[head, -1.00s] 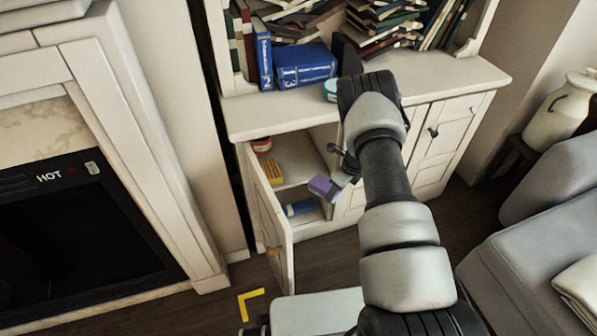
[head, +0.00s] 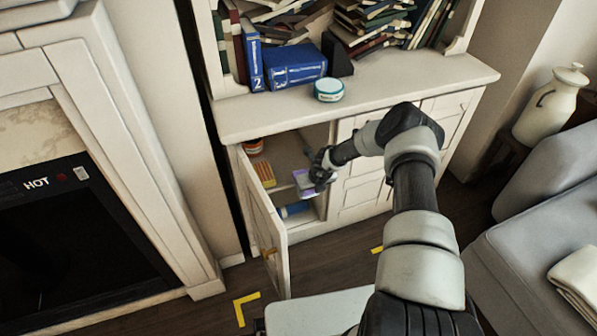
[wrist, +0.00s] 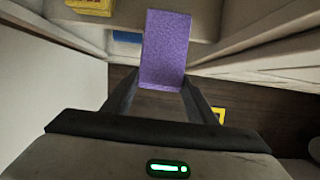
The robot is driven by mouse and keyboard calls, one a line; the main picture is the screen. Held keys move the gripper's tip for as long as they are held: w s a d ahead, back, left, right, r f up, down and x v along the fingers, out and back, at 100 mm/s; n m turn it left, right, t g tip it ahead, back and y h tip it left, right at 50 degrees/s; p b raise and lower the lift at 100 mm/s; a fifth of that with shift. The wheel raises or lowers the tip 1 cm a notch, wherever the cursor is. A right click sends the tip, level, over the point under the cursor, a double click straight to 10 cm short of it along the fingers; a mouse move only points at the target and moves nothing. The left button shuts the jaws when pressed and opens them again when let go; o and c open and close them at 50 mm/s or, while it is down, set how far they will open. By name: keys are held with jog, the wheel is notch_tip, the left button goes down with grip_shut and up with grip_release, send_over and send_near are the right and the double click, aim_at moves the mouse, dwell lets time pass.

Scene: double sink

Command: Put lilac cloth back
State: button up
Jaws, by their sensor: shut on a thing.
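The lilac cloth (head: 305,181) is a small folded purple block, held at the open front of the cabinet (head: 262,125). In the wrist view the lilac cloth (wrist: 166,48) extends forward from between the fingers. My gripper (head: 317,178) is shut on it, and it also shows in the wrist view (wrist: 160,92). The cloth is at about the height of the inner shelf (head: 285,162); I cannot tell whether it touches the shelf. The cabinet's left door (head: 262,228) stands open.
A yellow sponge-like block (head: 264,173) and a red-and-orange round item (head: 253,147) sit on the shelf at left. A blue item (head: 296,209) lies in the lower compartment. A teal-and-white tin (head: 328,90) and blue books (head: 296,68) stand on the cabinet top.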

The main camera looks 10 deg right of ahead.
aim_at(299, 171)
jog(key=w+b, duration=0.1)
jog(key=w, duration=0.1)
jog(key=w+a+b, duration=0.1)
jog(key=w, duration=0.5)
jog(key=shift+a+b, duration=0.35)
jog(key=shift+b, duration=0.05)
jog(key=w+b, duration=0.1)
jog(key=w+f+b, duration=0.1)
jog(key=w+b, duration=0.1)
jog(key=shift+w+a+f, duration=0.15)
jog(key=shift+w+a, duration=0.05)
jog(key=shift+a, duration=0.15)
jog(key=shift+f, duration=0.1)
jog(key=o, duration=1.4)
jog(key=shift+o, duration=0.2)
